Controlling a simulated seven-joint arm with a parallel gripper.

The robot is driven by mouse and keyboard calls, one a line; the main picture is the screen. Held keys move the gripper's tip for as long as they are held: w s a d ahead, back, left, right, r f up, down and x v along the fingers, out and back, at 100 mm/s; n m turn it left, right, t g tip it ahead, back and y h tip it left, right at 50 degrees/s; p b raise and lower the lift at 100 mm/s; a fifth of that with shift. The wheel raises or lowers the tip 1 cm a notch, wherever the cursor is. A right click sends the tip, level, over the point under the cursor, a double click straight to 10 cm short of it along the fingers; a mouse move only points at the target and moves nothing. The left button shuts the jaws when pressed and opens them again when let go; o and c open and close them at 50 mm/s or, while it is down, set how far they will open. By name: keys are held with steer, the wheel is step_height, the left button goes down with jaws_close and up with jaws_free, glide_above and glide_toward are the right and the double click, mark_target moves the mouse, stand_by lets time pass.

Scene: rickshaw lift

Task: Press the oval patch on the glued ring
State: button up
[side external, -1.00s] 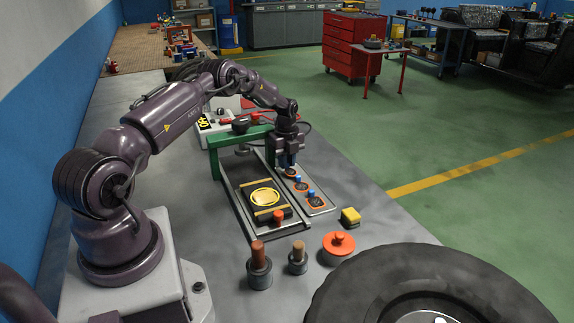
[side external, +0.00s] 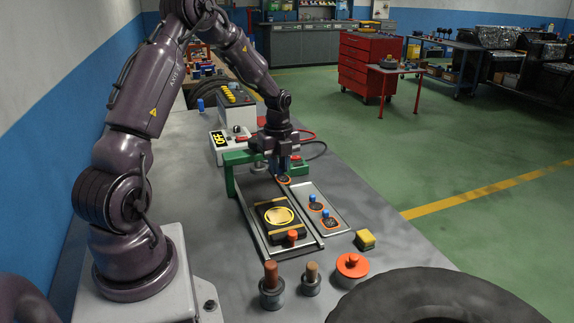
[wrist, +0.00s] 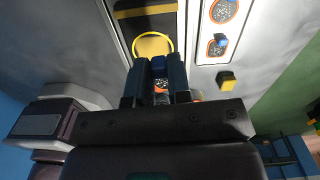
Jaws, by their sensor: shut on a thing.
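The glued ring (side external: 276,216) is a yellow ring on a dark pad with ochre strips, inside a metal frame. It also shows in the wrist view (wrist: 153,46), just beyond my fingertips. My gripper (side external: 284,164) is shut on the blue knob of a dark patch with an orange rim (side external: 283,180). The held patch hangs above the bench, behind and slightly right of the ring in the side view, apart from it. The fingers hide much of it in the wrist view, so I cannot confirm its oval outline.
Two more blue-knobbed, orange-rimmed patches (side external: 315,205) (side external: 328,222) lie on the tray (side external: 338,209) right of the frame. A green arch (side external: 230,170) stands at the frame's far end.

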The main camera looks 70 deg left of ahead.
mark_target(276, 209)
steer(key=shift+m, duration=0.4)
steer(key=s+d+f, duration=0.2)
steer(key=shift+d, duration=0.4)
steer(key=shift+f, duration=2.9)
steer(key=shift+f, duration=0.6)
steer(key=o, duration=1)
steer(key=shift+o, duration=0.2)
steer(key=shift+r, duration=0.1)
steer(key=shift+r, duration=3.45)
